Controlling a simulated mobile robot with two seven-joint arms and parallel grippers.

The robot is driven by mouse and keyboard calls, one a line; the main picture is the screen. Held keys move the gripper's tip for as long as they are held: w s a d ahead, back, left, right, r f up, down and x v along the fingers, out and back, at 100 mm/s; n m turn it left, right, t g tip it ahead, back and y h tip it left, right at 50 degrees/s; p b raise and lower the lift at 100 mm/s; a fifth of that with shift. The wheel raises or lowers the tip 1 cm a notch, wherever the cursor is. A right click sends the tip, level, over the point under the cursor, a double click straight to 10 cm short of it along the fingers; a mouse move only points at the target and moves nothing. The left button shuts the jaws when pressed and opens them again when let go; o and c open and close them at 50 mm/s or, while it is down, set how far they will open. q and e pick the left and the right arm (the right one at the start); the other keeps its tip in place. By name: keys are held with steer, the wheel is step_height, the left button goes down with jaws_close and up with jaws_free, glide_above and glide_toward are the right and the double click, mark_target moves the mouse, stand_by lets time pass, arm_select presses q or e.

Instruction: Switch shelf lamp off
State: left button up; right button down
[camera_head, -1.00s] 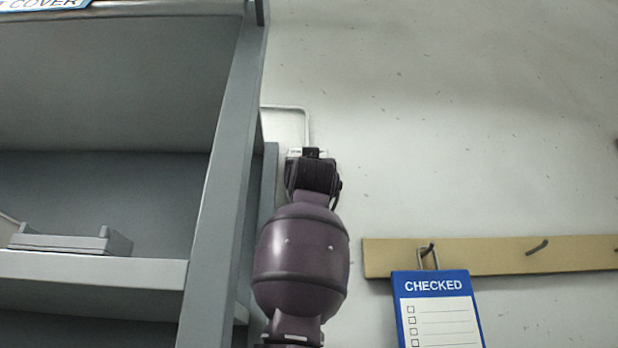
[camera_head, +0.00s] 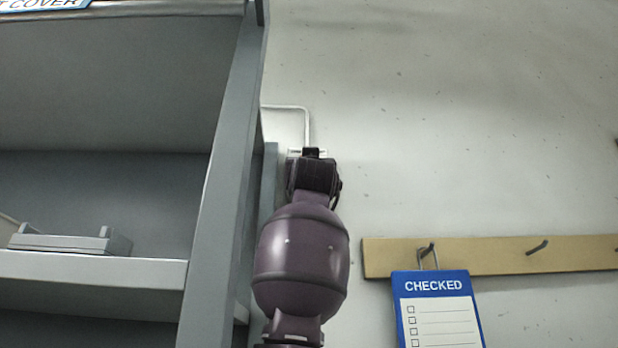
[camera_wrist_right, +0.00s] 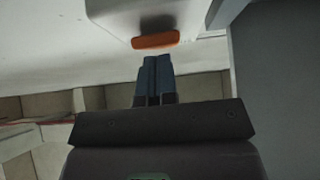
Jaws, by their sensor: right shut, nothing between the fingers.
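A white switch box with an orange rocker (camera_wrist_right: 155,40) shows at the top of the right wrist view. In the head view, a small part of the white box (camera_head: 293,153) shows on the wall beside the shelf, behind my right wrist. A white cable runs up from it. My right gripper (camera_wrist_right: 157,58) is shut and empty, its blue fingertips just below the rocker in the wrist view. I cannot tell whether they touch it. In the head view my own wrist hides the fingers. My left gripper is out of view. The lamp itself is not in view.
The grey shelf unit (camera_head: 220,190) stands close to the left of my right arm, with a small grey tray (camera_head: 70,243) on one shelf. To the right, a wooden hook rail (camera_head: 500,256) carries a blue CHECKED card (camera_head: 437,310). The wall between is bare.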

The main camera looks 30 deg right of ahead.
steer(key=shift+w+d, duration=0.25)
steer(key=shift+w, duration=0.25)
steer(key=shift+s, duration=0.1)
steer(key=shift+s+a+b, duration=0.25)
steer(key=shift+s+a, duration=0.05)
steer(key=shift+s, duration=0.25)
steer(key=shift+s+a+b, duration=0.25)
steer(key=shift+s+a, duration=0.05)
steer(key=shift+s, duration=0.2)
steer(key=s+a+b, duration=0.3)
steer(key=s, duration=0.4)
steer(key=shift+a, duration=0.25)
steer(key=shift+s, duration=0.1)
stand_by(0.7)
